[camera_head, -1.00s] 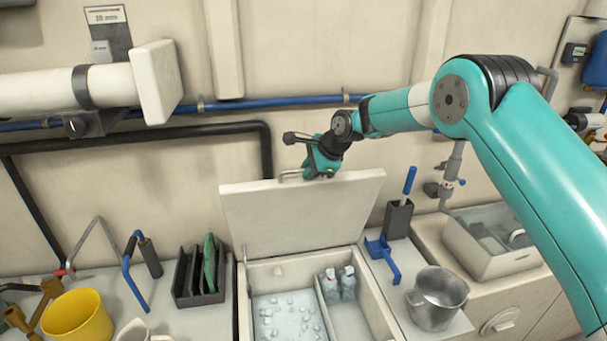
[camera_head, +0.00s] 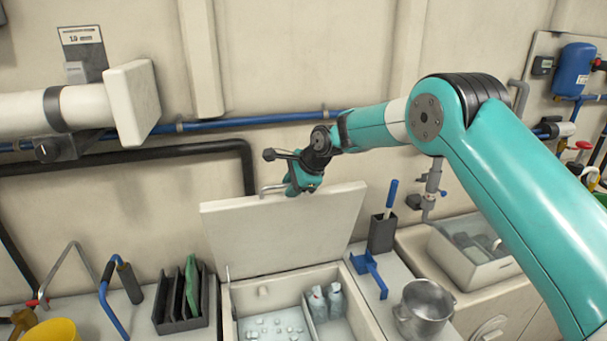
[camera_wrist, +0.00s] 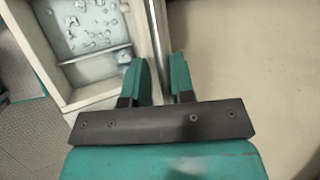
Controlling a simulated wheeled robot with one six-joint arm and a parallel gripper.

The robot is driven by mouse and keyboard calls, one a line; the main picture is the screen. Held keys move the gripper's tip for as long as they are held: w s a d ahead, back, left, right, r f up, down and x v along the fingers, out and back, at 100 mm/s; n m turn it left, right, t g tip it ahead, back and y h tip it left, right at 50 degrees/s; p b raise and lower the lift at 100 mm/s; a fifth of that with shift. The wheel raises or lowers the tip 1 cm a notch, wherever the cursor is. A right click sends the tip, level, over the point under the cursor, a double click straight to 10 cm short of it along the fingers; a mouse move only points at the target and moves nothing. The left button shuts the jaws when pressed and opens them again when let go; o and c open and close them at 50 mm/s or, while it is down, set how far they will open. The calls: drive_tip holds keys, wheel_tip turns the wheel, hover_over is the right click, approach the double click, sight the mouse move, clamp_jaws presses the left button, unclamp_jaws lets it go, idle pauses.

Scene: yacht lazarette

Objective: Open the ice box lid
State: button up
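The ice box (camera_head: 375,325) is open, with ice cubes and two bottles visible in its compartments. Its pale lid (camera_head: 285,235) stands raised, leaning toward the wall behind. A metal bar handle (camera_head: 270,189) runs along the lid's top edge. My gripper (camera_head: 298,188) is at this handle, over the lid's top edge. The ice compartment (camera_wrist: 92,30) shows at the upper left there.
A black rack (camera_head: 180,305) and a blue-handled tool (camera_head: 122,295) stand left of the box. A blue bracket (camera_head: 370,275), a metal pot (camera_head: 424,310) and a dark holder (camera_head: 383,232) are at its right. A blue pipe (camera_head: 250,118) crosses the wall behind.

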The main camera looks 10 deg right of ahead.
drive_tip(key=b+v, duration=0.4)
drive_tip(key=v, duration=1.3)
drive_tip(key=shift+d, duration=0.15)
